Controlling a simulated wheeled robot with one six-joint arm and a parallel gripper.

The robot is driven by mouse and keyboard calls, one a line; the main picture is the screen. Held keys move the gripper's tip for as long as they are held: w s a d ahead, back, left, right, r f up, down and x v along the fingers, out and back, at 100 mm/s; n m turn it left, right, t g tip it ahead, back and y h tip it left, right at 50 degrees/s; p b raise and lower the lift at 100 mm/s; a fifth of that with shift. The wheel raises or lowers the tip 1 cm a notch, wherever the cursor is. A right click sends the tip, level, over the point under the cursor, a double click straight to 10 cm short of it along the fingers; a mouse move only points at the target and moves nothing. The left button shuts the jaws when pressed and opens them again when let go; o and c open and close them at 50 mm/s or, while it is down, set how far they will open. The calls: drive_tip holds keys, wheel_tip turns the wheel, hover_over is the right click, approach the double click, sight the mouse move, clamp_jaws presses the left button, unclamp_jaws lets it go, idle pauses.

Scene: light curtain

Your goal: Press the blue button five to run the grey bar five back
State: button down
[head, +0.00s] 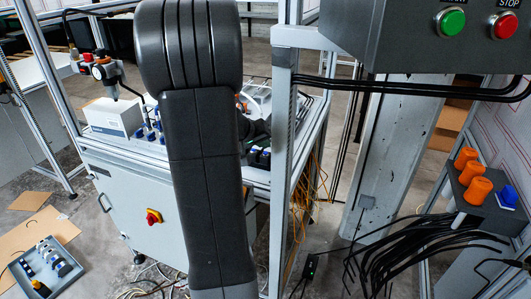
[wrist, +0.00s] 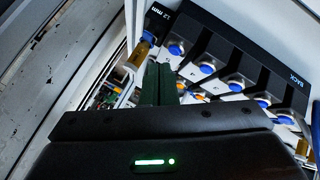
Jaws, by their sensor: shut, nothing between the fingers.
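In the wrist view a row of black blocks with round blue buttons (wrist: 207,68) runs from upper left to lower right. The upper-left end is marked "12 MM" and the lower-right end "BACK". The button at the BACK end (wrist: 286,119) is partly in view; no number five is legible, so I cannot tell which button is five. My gripper (wrist: 158,70) is shut and empty, its dark fingers beside the left part of the row; contact cannot be told. I cannot make out the grey bars. In the head view my arm hides most of the bench middle.
In the head view an upright metal post (head: 281,150) stands right of my arm. A grey box with a green button (head: 453,21) and a red stop button (head: 503,25) hangs upper right. Orange knobs (head: 475,190) sit at the right. Black cables hang below them.

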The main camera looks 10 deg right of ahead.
drive_tip(key=shift+f, duration=0.15)
idle(0.5)
drive_tip(key=shift+f+b, duration=0.35)
drive_tip(key=shift+b, duration=0.45)
drive_tip(key=shift+f+b, duration=0.35)
drive_tip(key=shift+b, duration=0.35)
idle(0.4)
drive_tip(key=shift+r, duration=0.1)
drive_tip(key=shift+r+p, duration=0.35)
drive_tip(key=shift+r, duration=0.35)
wheel_tip(320, 180, up, 5)
drive_tip(key=p, duration=0.3)
idle(0.4)
drive_tip(key=shift+f, duration=0.1)
idle(0.4)
